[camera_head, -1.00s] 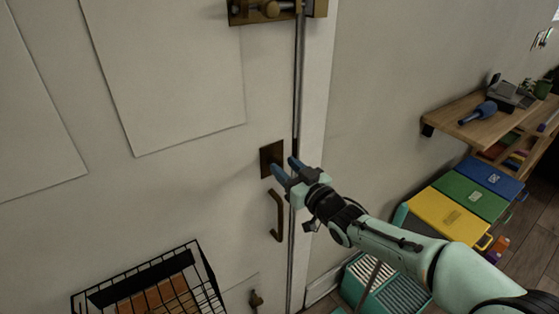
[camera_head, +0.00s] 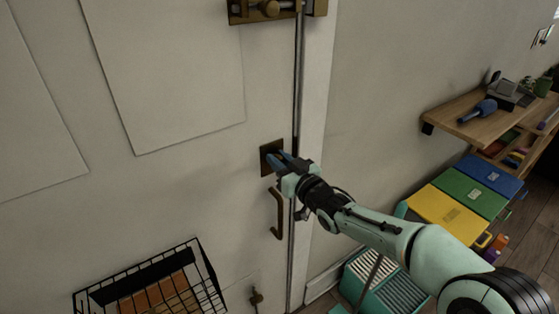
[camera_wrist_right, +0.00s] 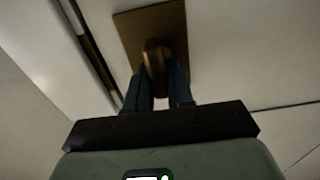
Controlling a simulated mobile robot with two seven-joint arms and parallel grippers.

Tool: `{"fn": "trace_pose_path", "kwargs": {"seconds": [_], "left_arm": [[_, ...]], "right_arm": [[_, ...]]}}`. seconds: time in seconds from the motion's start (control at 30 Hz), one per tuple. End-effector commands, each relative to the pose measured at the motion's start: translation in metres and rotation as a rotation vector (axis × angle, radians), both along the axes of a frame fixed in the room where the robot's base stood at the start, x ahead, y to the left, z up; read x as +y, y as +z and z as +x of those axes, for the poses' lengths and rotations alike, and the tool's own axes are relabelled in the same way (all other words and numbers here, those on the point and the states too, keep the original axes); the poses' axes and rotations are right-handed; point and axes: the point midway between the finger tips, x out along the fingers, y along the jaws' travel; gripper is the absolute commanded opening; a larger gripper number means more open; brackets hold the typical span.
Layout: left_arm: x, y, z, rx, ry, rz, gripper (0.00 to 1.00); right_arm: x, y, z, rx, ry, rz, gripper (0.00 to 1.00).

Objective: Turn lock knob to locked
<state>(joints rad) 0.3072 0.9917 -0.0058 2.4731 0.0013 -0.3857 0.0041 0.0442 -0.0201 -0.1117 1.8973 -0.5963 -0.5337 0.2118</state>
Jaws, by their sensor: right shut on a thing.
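The lock knob (camera_wrist_right: 157,58) is a small brass knob on a square brown plate (camera_head: 265,164), set in the white door (camera_head: 200,190) near its right edge. The plate also shows in the right wrist view (camera_wrist_right: 128,32). My right gripper (camera_head: 275,157) is at the plate in the head view, and its blue fingers hide the knob there. In the right wrist view the fingers (camera_wrist_right: 160,75) stand on both sides of the knob, shut on it. The knob's long side points roughly along the fingers in that view. My left gripper is in neither view.
A brass handle (camera_head: 278,214) is just below the plate. A brass bolt (camera_head: 270,10) is at the door's top. A black wire basket (camera_head: 205,268) hangs at lower left. A wooden shelf (camera_head: 465,118) and coloured boxes (camera_head: 447,206) stand at right.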

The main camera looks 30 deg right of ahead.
Motion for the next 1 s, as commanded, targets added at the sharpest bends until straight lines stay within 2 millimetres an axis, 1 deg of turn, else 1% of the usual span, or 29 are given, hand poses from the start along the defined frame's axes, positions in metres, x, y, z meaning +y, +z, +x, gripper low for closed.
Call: {"fn": "trace_pose_path", "kwargs": {"seconds": [0.17,0.37,1.0], "left_arm": [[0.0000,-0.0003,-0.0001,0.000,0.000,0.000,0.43],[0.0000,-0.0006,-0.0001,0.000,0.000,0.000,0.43],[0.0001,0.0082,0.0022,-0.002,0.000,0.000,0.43]], "right_arm": [[-0.0009,-0.0004,0.0000,0.005,0.000,0.054,0.00],[-0.0028,-0.0008,0.0002,0.015,0.000,0.182,0.00],[-0.0098,-0.0051,0.0009,0.064,-0.001,0.781,0.00]]}}
